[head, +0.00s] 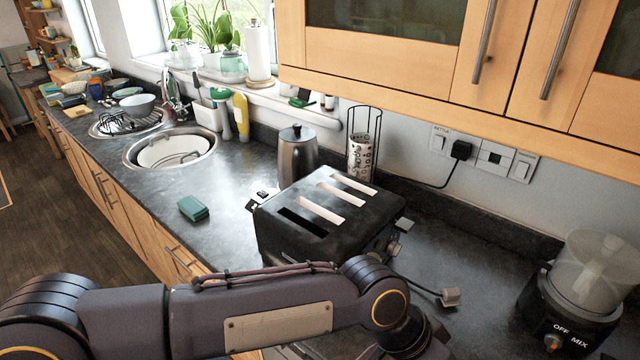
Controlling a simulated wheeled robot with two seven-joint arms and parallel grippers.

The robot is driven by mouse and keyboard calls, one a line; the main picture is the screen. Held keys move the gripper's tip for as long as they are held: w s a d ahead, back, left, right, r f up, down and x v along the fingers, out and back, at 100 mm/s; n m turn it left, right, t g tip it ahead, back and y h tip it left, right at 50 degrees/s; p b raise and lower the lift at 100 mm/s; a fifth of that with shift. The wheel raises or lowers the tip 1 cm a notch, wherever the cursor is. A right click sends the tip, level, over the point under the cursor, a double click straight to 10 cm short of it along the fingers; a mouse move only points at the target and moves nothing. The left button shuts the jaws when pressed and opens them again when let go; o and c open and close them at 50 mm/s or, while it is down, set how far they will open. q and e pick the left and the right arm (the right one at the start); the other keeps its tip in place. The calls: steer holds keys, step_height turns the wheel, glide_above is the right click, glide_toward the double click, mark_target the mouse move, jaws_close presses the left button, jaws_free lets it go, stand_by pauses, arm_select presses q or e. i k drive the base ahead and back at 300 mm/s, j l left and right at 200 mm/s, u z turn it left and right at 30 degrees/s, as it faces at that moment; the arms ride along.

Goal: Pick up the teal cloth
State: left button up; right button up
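A small folded teal cloth (193,208) lies on the dark countertop, between the near round sink and the black toaster, close to the counter's front edge. My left arm comes in from the left and crosses the bottom of the view, bending downward near the bottom middle. Its gripper is out of view below the frame, so its state is hidden. My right gripper does not show. The teal cloth is uncovered and apart from my visible arm.
A black toaster (290,238) stands right of the cloth, with a metal pot (298,155) behind it. A round sink (170,148) lies to the back left. A food processor (572,310) is at the far right. Wooden wall cabinets (390,62) overhang the counter. Counter around the cloth is clear.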

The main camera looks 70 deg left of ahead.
mark_target(189, 205)
steer(key=k+u, duration=0.2)
steer(key=u, duration=0.2)
steer(key=k+u, duration=0.2)
steer(key=u, duration=2.35)
